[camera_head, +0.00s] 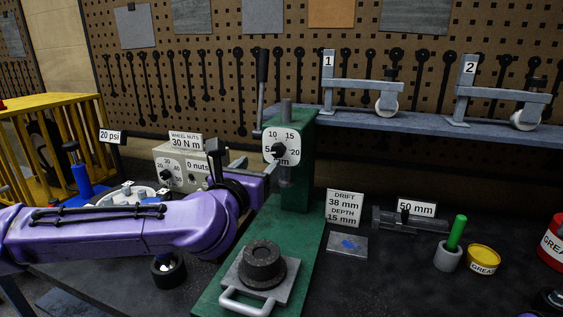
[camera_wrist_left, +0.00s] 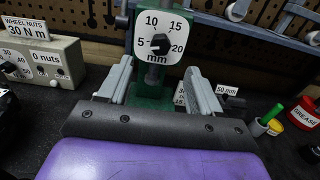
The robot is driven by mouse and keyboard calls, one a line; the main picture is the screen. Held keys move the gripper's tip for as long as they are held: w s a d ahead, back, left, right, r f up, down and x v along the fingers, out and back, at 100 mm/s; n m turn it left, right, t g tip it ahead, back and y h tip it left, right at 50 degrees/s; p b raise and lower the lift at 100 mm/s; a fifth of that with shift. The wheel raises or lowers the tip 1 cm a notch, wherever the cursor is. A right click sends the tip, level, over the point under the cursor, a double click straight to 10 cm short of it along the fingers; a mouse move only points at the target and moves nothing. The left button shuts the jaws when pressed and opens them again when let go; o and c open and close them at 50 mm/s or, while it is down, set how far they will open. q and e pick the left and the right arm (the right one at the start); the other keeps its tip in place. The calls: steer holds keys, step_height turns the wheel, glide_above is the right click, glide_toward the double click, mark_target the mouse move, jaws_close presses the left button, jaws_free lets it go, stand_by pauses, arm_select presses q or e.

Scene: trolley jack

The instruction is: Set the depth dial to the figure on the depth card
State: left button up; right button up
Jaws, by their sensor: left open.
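The depth dial (camera_head: 281,149) is a white plate marked 5, 10, 15, 20 and mm, with a black knob, on the front of the green press (camera_head: 296,190). It also shows in the left wrist view (camera_wrist_left: 146,46); I cannot read the knob's exact setting. The depth card (camera_head: 345,208) reads "DRIFT 38 mm, DEPTH 15 mm" and stands right of the press. In the left wrist view a finger partly hides it. My left gripper (camera_head: 241,174) is open and empty just left of the dial. In the left wrist view its fingers (camera_wrist_left: 158,68) frame the space below the dial, apart from the knob.
A torque box (camera_head: 187,158) labelled 30 N m stands behind my left arm. A dark ring-shaped part (camera_head: 261,262) sits on the press base. Right of the card are a 50 mm label (camera_head: 416,208), a green-topped pot (camera_head: 447,257) and a grease tin (camera_head: 483,258). A shelf (camera_head: 400,122) runs behind.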

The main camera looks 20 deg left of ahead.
mark_target(277, 150)
arm_select(q)
steer(key=w+p, duration=0.1)
steer(key=w, duration=0.2)
steer(key=w+p, duration=0.1)
steer(key=w, duration=0.3)
steer(key=w+p, duration=0.2)
steer(key=w, duration=0.1)
steer(key=shift+w+d+f, duration=0.2)
steer(key=shift+d, duration=0.15)
steer(key=shift+w+a+f, duration=0.1)
steer(key=shift+w+f, duration=0.05)
steer(key=shift+w, duration=0.3)
steer(key=shift+s, duration=0.1)
steer(key=c, duration=1)
